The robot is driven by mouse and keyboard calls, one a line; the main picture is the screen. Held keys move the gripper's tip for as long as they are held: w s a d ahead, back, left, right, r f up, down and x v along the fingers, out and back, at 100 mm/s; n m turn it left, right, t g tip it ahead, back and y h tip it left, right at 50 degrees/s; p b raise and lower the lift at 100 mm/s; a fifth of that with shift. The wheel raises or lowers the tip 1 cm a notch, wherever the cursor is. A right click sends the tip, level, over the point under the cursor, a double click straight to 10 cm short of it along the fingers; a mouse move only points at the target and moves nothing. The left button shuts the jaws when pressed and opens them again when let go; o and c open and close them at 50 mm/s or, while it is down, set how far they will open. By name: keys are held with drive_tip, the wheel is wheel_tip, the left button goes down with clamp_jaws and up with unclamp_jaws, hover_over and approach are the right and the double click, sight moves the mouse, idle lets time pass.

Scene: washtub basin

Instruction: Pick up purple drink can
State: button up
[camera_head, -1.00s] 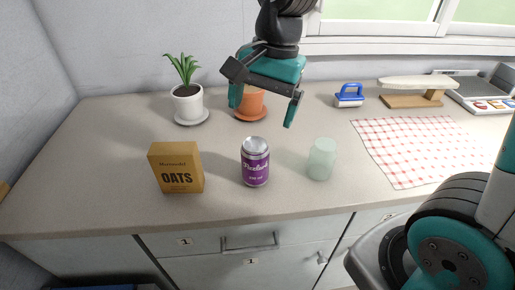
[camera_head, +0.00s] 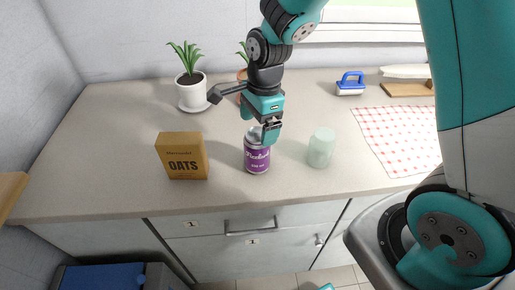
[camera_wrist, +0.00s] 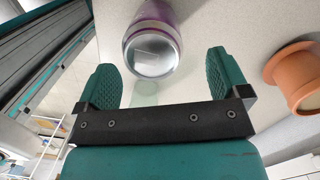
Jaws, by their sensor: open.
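The purple drink can (camera_head: 257,157) stands upright on the countertop, with a silver top and white lettering. In the wrist view the can (camera_wrist: 153,42) shows its silver end ahead of the jaws, a little above the fingertips in the picture. My gripper (camera_head: 258,122) is just above and behind the can in the head view, partly covering its top. In the wrist view my gripper (camera_wrist: 160,82) has its two teal fingers spread wide with nothing between them. Whether a finger touches the can cannot be told.
A yellow-brown oats box (camera_head: 183,157) stands left of the can, and a pale green cup (camera_head: 321,147) stands close on its right. A potted plant (camera_head: 190,90) is behind left. An orange pot (camera_wrist: 297,76) and a checkered cloth (camera_head: 395,137) lie farther off.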

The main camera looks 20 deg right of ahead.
sight(257, 144)
drive_tip(key=f, duration=0.1)
drive_tip(key=f+p, duration=0.1)
drive_tip(key=f, duration=0.1)
drive_tip(key=s+f, duration=0.1)
drive_tip(key=f, duration=0.1)
drive_tip(key=shift+a+f, duration=0.25)
drive_tip(key=shift+a, duration=0.15)
drive_tip(key=shift+w, duration=0.1)
drive_tip(key=shift+c, duration=0.4)
drive_tip(key=c, duration=0.9)
